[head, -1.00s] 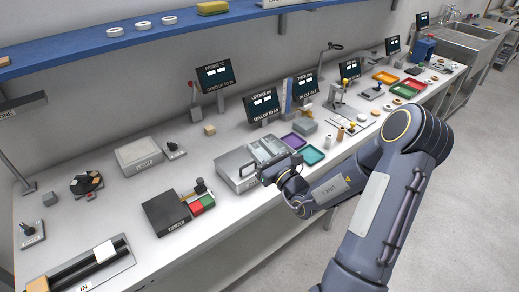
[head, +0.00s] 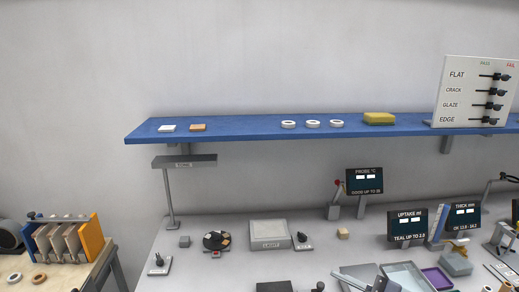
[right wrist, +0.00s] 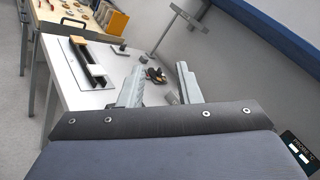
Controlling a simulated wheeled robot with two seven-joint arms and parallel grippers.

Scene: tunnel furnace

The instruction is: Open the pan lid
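A pale metal pan with a flat lid (head: 352,275) is cut off by the bottom edge of the head view. I cannot tell there whether the lid is raised. My right gripper (right wrist: 160,86) shows two grey fingers spread apart in the right wrist view, with nothing visible between them. Only a small dark part beside the pan, perhaps of this gripper, shows in the head view. I cannot tell whether the fingers touch the lid. The pan is not clearly visible in the right wrist view. My left gripper is not in view.
A grey tray (head: 404,272) and a purple tray (head: 438,279) lie right of the pan. A grey LIGHT box (head: 270,234) and a dark disc (head: 216,241) stand to the left. Display screens (head: 408,222) stand behind. A blue shelf (head: 250,131) overhangs the bench.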

